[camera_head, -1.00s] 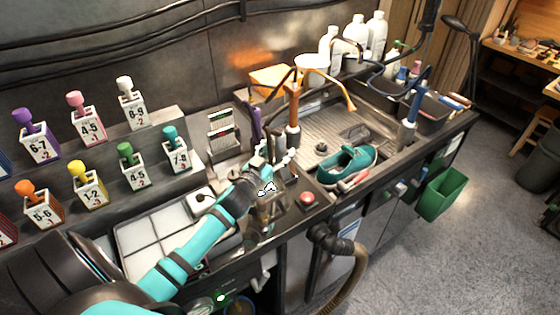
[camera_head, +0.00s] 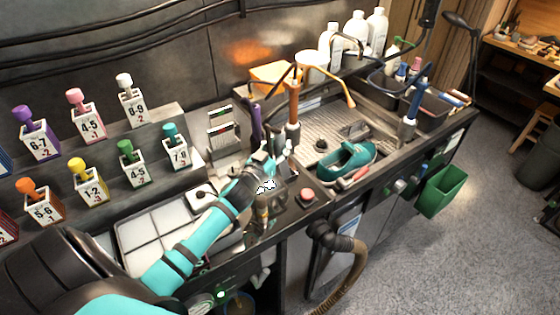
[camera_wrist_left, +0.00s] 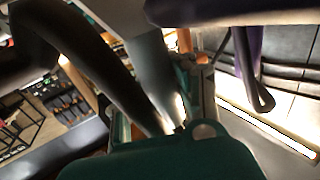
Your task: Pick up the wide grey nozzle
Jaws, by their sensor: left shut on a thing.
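My left gripper (camera_head: 272,158) is over the bench just left of the sink, beside the upright orange-handled tool. In the left wrist view its fingers (camera_wrist_left: 180,115) are closed around a smooth grey piece (camera_wrist_left: 148,60), which I take for the wide grey nozzle. The gripper and dark shapes hide much of this piece, and it is too small to make out in the head view. My right gripper is not in view.
An orange-handled tool (camera_head: 293,105) and a purple handle (camera_head: 256,122) stand close to the gripper. A red button (camera_head: 307,195) is on the front ledge.

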